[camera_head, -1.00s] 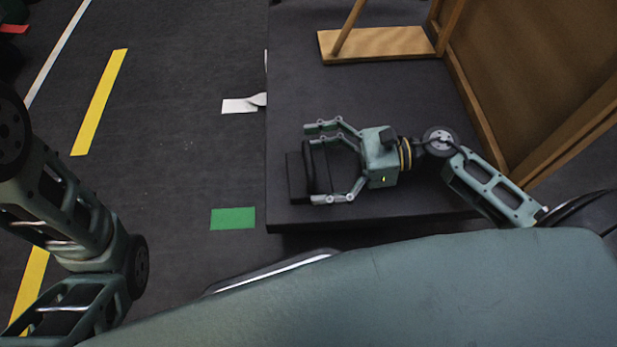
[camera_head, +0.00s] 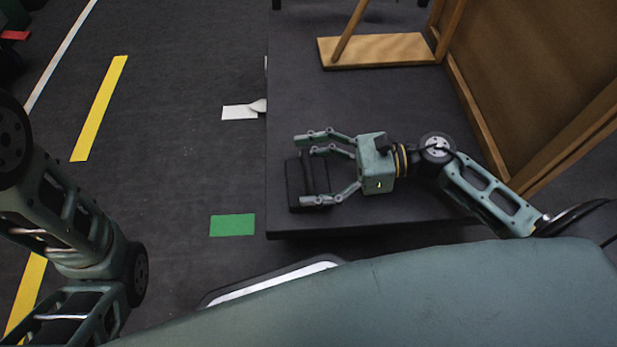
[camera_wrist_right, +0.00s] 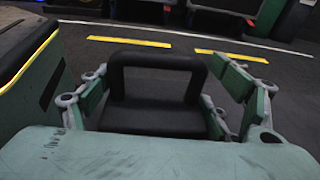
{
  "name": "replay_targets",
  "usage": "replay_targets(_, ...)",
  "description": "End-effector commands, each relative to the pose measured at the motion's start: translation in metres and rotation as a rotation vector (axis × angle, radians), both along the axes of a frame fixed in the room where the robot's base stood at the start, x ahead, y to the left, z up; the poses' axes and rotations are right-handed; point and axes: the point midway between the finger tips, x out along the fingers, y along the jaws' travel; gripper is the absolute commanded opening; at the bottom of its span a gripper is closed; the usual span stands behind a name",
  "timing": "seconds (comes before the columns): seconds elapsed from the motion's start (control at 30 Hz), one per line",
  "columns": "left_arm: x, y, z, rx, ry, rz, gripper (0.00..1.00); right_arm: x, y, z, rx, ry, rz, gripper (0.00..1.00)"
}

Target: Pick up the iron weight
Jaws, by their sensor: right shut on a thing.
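The iron weight (camera_head: 294,186) is a black block with a raised loop handle. It is at the left edge of the dark table in the head view, and its handle (camera_wrist_right: 155,60) stands up in the right wrist view. My right gripper (camera_head: 309,171) reaches in from the right, with its fingers on either side of the weight's handle, shut on it. In the right wrist view the fingers (camera_wrist_right: 162,72) flank the handle. I cannot tell whether the weight's base is off the table. My left arm shows at the left, but its gripper is out of view.
The dark table (camera_head: 390,95) has bare room behind the weight. A wooden stand (camera_head: 385,50) and a brown panel (camera_head: 525,75) are at the back and right. The floor left of the table has a green patch (camera_head: 232,225), a white piece (camera_head: 239,112) and yellow strips (camera_head: 100,108).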

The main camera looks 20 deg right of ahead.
Motion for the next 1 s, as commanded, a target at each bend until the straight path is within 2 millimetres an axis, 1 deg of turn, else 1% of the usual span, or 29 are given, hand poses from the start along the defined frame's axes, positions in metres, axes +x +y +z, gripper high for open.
replay_targets(0.03, 0.000, 0.000, 0.000, 0.000, 0.000, 0.000, 0.40, -0.002, 0.002, -0.001, 0.003, 0.007, 0.006, 0.39)
replay_targets(0.27, 0.000, 0.000, 0.000, 0.000, 0.000, 0.000, 0.40, -0.003, 0.002, -0.001, 0.004, 0.008, 0.007, 0.19)
replay_targets(0.3, 0.000, 0.000, 0.001, 0.000, 0.000, 0.001, 0.40, -0.002, 0.003, 0.005, 0.015, 0.001, 0.007, 0.19)
replay_targets(0.5, 0.000, 0.000, 0.001, 0.000, 0.001, 0.001, 0.40, -0.001, 0.002, 0.005, 0.013, 0.000, 0.005, 0.19)
replay_targets(0.63, 0.000, 0.000, 0.006, 0.000, 0.001, 0.001, 0.40, -0.001, 0.002, 0.010, 0.011, -0.001, 0.004, 0.19)
replay_targets(1.0, 0.001, 0.000, 0.034, 0.000, 0.001, 0.001, 0.40, 0.000, 0.001, 0.044, 0.011, -0.005, 0.002, 0.19)
